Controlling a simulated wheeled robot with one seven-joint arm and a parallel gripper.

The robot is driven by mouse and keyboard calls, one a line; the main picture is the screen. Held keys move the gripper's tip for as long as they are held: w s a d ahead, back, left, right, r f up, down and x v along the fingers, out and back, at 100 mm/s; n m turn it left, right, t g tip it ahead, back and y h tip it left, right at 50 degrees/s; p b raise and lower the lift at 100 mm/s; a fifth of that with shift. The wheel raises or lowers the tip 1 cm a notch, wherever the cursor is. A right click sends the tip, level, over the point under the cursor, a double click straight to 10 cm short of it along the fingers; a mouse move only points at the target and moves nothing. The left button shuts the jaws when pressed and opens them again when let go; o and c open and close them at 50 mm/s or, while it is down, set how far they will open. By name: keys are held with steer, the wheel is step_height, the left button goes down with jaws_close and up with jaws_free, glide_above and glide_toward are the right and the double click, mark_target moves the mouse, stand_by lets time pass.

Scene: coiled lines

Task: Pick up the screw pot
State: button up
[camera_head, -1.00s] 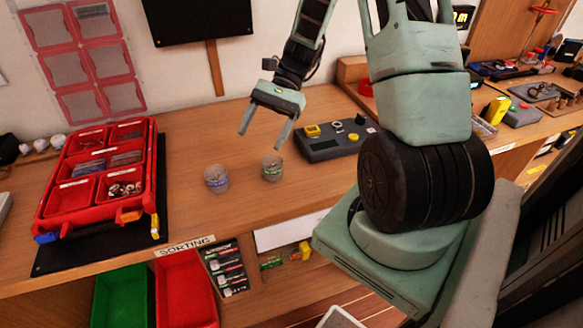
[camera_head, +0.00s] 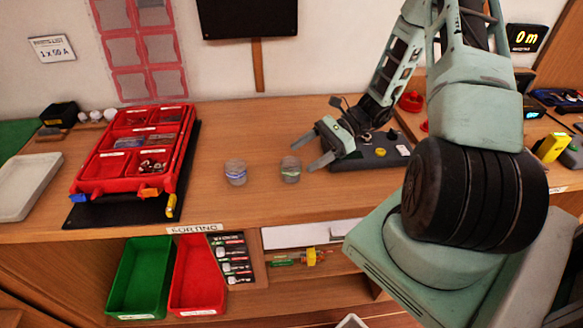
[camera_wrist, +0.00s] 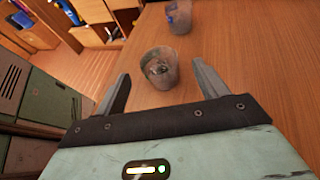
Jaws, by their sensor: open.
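Two small clear pots stand on the wooden bench. The right pot (camera_head: 290,170) has a greenish band and is nearest my gripper (camera_head: 306,156). The left pot (camera_head: 236,172) has a blue band. In the wrist view the near pot (camera_wrist: 159,66) is upright, with small metallic contents at its bottom that I cannot identify. The blue-banded pot (camera_wrist: 180,17) is beyond it. My gripper (camera_wrist: 161,72) is open and empty, its fingers pointing towards the near pot, one to either side in the wrist view. I cannot tell which pot holds screws.
A red compartment organizer (camera_head: 98,186) stands at left on a black mat (camera_head: 120,215). A dark grey device (camera_head: 376,160) with knobs lies behind my gripper. Green (camera_head: 140,275) and red (camera_head: 200,280) bins sit below the bench. The bench in front of the pots is clear.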

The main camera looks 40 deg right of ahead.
mark_target(283, 170)
steer(key=p+x, duration=0.2)
steer(key=x, duration=0.5)
steer(key=shift+a+f, duration=0.1)
steer(key=shift+c, duration=0.2)
steer(key=c, duration=1)
